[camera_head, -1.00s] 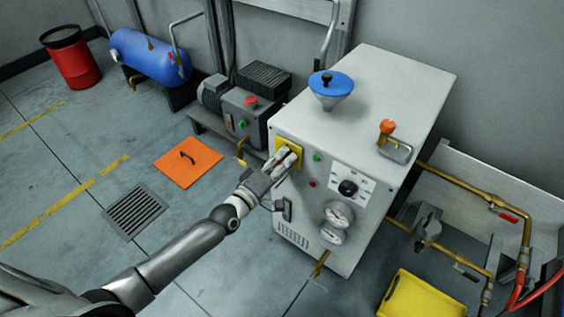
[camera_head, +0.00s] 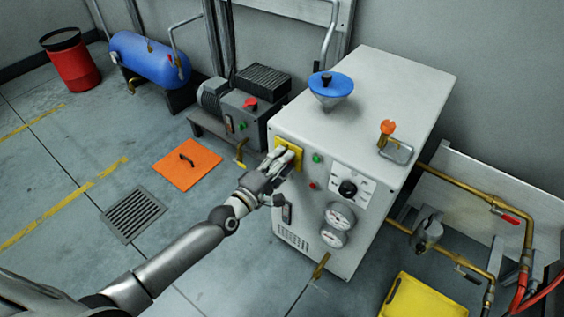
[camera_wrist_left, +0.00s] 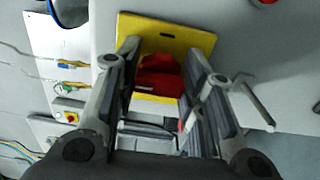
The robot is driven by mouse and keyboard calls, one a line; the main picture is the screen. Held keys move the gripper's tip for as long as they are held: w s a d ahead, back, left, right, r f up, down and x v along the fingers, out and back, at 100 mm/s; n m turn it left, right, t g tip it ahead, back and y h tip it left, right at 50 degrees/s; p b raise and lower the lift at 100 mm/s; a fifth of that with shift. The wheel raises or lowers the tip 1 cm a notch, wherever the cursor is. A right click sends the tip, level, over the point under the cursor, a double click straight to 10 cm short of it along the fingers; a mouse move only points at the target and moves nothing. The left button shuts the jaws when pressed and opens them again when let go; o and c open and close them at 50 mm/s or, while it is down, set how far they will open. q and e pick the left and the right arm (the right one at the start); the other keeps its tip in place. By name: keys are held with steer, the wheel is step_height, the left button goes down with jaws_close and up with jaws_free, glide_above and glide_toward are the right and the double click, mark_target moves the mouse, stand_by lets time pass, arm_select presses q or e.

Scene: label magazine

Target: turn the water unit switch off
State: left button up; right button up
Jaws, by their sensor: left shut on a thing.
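The water unit is a white cabinet (camera_head: 370,85). On its front face is a yellow plate (camera_head: 291,146), mostly covered by my gripper in the head view. In the left wrist view the yellow plate (camera_wrist_left: 193,38) carries a red switch knob (camera_wrist_left: 160,77). My left gripper (camera_head: 285,158) is at the plate, with its fingers on both sides of the knob and shut on it. It also shows in the left wrist view (camera_wrist_left: 163,58). The knob is hidden behind the fingers in the head view. My right gripper is not in view.
A green button (camera_head: 317,158), a black dial (camera_head: 348,188) and gauges (camera_head: 339,216) sit right of the plate. A motor unit (camera_head: 245,105) is to the left. An orange floor plate (camera_head: 188,163) and grate (camera_head: 134,212) lie on open floor.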

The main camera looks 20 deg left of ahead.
arm_select(q)
steer(key=o, duration=1)
steer(key=v, duration=1.2)
